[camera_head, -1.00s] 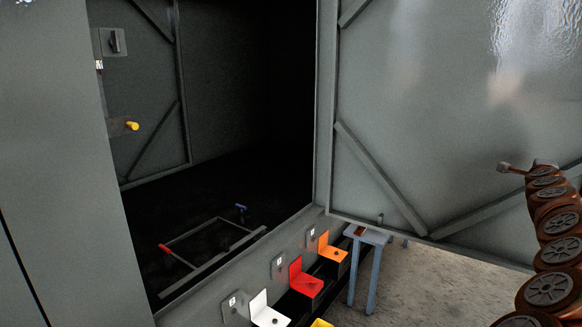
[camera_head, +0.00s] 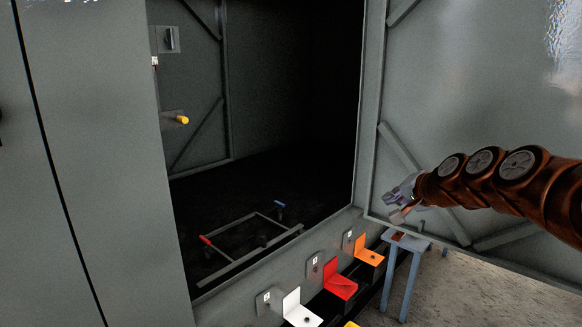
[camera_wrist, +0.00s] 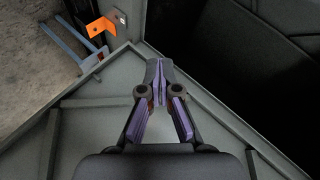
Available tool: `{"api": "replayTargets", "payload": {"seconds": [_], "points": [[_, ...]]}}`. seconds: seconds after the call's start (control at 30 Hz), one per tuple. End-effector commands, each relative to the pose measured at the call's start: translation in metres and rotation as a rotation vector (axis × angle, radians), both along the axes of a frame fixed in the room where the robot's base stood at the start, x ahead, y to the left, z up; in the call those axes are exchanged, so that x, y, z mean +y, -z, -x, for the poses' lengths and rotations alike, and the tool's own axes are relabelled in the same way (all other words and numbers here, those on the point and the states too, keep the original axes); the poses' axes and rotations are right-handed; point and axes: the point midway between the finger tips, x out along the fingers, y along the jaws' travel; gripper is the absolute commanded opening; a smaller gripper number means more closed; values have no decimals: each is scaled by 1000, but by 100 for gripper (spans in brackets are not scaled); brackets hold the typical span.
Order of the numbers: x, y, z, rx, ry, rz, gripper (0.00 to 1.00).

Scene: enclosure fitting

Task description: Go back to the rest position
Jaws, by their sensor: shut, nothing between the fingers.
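My gripper (camera_head: 396,204) is at the end of my brown arm, in front of the right door panel and above the small blue stool in the head view. In the wrist view my gripper (camera_wrist: 158,68) has its two fingertips together with nothing between them. The fingertips appear apart from any surface.
An open grey enclosure (camera_head: 358,215) with a dark interior holds a low frame (camera_head: 245,240). White (camera_head: 299,308), red (camera_head: 340,281) and orange (camera_head: 368,250) brackets line its front. A blue stool (camera_head: 408,241) stands by the open right door (camera_head: 470,90). Concrete floor shows at lower right.

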Motion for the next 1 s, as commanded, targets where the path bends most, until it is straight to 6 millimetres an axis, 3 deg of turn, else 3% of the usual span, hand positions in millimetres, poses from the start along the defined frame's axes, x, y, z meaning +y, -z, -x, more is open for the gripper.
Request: {"api": "replayTargets", "payload": {"seconds": [0.03,0.1,0.2,0.37,0.6,0.8,1.0], "points": [[23,11,20,42,-64,40,0],[49,29,49,106,-148,95,0],[79,58,96,204,-263,176,0],[105,104,179,376,-428,305,0],[102,163,310,653,-620,469,0],[83,188,389,829,-705,543,0],[64,201,451,971,-755,582,0]]}}
